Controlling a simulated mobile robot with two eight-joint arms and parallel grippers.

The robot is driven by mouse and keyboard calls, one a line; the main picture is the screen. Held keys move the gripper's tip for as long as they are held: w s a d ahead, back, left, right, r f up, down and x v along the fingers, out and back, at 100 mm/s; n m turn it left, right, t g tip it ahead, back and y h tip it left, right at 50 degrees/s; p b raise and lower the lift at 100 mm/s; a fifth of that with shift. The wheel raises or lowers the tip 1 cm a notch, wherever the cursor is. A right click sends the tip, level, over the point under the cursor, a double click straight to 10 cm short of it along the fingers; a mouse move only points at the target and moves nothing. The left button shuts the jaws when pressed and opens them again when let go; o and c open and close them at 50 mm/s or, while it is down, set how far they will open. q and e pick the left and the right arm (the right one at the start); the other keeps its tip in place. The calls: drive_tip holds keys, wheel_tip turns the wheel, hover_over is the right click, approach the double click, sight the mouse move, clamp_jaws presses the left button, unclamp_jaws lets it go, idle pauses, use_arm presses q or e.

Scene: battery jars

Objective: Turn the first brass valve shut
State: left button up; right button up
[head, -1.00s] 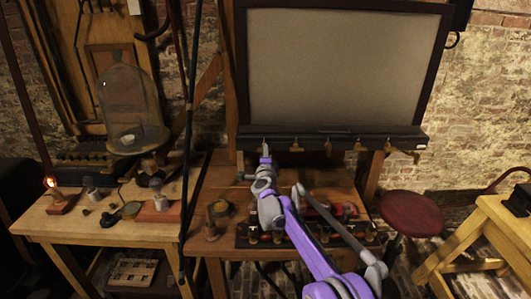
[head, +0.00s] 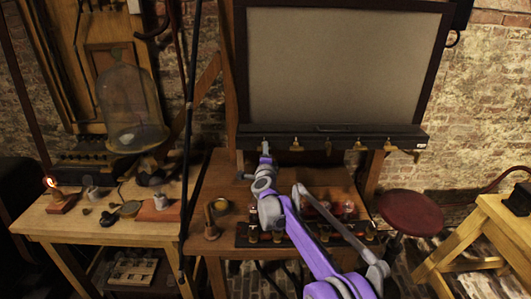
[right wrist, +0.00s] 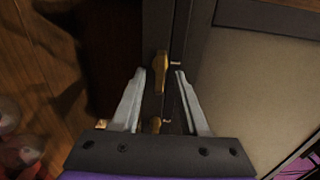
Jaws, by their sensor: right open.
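Several brass valves hang in a row along the black bar (head: 345,131) under the large grey panel in the head view. My right gripper (head: 265,148) is at the left end of this row, at the first valve. In the right wrist view my right gripper (right wrist: 159,72) is open, one finger on each side of a brass valve (right wrist: 160,66). I cannot tell whether either finger touches it. A second brass piece (right wrist: 155,125) shows lower down, near the gripper's palm. The first valve is largely hidden by my gripper in the head view. My left gripper is not in view.
Below the bar stands a wooden table (head: 205,245) with jars in a dark rack (head: 265,238) under my arm. A left bench (head: 100,228) carries a lit lamp (head: 52,183); a glass bell jar (head: 130,105) is behind it. A red stool (head: 410,212) stands at right.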

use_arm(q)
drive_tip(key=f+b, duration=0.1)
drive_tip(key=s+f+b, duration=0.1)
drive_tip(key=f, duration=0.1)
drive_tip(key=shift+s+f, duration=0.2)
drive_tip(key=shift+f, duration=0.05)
use_arm(e)
drive_tip(key=s, duration=1)
drive_tip(key=shift+s, duration=0.25)
